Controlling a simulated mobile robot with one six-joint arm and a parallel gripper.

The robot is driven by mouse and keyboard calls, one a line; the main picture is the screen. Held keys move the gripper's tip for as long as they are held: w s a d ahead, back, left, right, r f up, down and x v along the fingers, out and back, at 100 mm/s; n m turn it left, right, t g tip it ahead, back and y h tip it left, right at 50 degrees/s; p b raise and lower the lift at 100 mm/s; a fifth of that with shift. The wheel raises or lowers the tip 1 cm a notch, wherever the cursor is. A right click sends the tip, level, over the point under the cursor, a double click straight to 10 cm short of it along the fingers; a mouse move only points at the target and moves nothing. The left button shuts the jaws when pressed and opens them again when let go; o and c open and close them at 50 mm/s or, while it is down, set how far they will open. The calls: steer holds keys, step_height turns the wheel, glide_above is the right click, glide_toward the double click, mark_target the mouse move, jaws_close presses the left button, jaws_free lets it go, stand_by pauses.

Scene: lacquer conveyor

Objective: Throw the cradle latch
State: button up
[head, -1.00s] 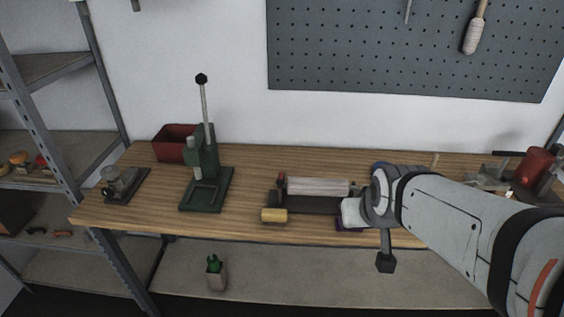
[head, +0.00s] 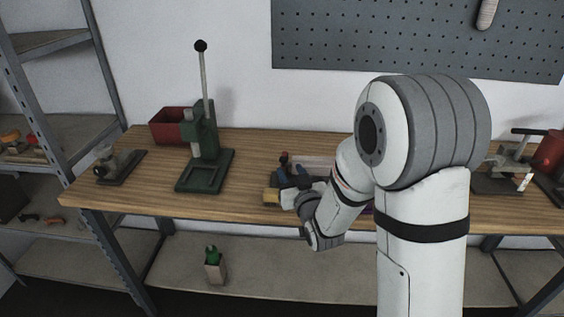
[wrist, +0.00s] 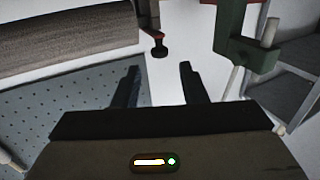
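The cradle holds a pale roller (head: 318,162) lying lengthwise on the bench, mostly hidden behind my arm. It shows large and brown-grey at the upper left of the wrist view (wrist: 65,35). A small latch lever with a red part and dark knob (wrist: 158,48) stands at the roller's end; its red top shows in the head view (head: 285,158). My gripper (wrist: 159,68) is open and empty, its two dark fingers apart. In the picture, the knob lies just beyond the gap between the fingertips. I cannot tell whether they touch it.
A yellow block (head: 271,196) is at the cradle's front left. A green lever press (head: 205,170) stands to the left, with a red bin (head: 170,126) behind it. A clamp-like tool (head: 118,168) is at the far left. Bare wood lies between press and cradle.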

mark_target(285, 161)
steer(key=p+x, duration=0.1)
steer(key=x, duration=0.6)
steer(key=shift+w, duration=0.15)
jaws_close()
